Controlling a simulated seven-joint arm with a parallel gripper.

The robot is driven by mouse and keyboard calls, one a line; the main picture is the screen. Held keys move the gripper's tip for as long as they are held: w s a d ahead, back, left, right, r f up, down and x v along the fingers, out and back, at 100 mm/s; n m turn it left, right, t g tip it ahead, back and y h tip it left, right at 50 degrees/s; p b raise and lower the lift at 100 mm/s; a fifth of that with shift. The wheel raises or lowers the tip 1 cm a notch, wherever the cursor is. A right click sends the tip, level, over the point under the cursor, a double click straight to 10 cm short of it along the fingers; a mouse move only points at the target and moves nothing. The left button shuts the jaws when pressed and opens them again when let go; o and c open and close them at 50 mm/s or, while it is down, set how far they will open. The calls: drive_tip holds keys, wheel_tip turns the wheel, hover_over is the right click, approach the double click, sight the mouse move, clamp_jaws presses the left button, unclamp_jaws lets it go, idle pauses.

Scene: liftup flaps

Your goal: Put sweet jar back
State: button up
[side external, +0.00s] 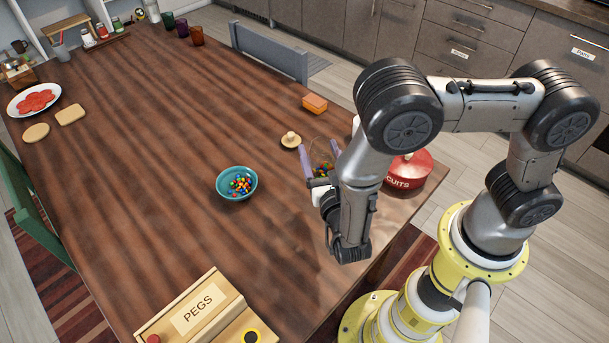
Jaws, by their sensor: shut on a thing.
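My gripper (321,164) points away from my base, low over the table's right part. Its fingers are shut on the sweet jar (322,170), a clear container with colourful sweets inside. My arm hides part of the jar, and I cannot tell whether it touches the table. A round wooden lid with a knob (291,140) lies on the table just beyond and left of the jar. A teal bowl (222,190) with colourful sweets stands left of my gripper.
A red biscuit tin (412,169) stands close behind my arm at the right. An orange block (314,104) lies beyond the lid. A wooden PEGS box (200,307) is at the front. The table's middle (150,130) is clear.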

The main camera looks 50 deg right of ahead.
drive_tip(key=s+d+r, duration=0.2)
drive_tip(key=s+d, duration=0.2)
drive_tip(key=d, duration=0.2)
drive_tip(key=shift+m+g+h, duration=0.3)
drive_tip(key=shift+h, duration=0.1)
drive_tip(key=w+f, duration=0.2)
drive_tip(key=w, duration=0.2)
drive_tip(key=w+f, duration=0.3)
drive_tip(key=w, duration=0.1)
drive_tip(key=w+a+f, duration=0.1)
drive_tip(key=w+f, duration=0.2)
drive_tip(key=w, duration=0.1)
drive_tip(key=shift+f, duration=0.15)
drive_tip(key=shift+w+a+f, duration=0.15)
drive_tip(key=shift+w+f, duration=0.5)
drive_tip(key=shift+f, duration=1.6)
drive_tip(key=o, duration=1.6)
drive_tip(key=shift+f, duration=0.1)
drive_tip(key=shift+c, duration=0.2)
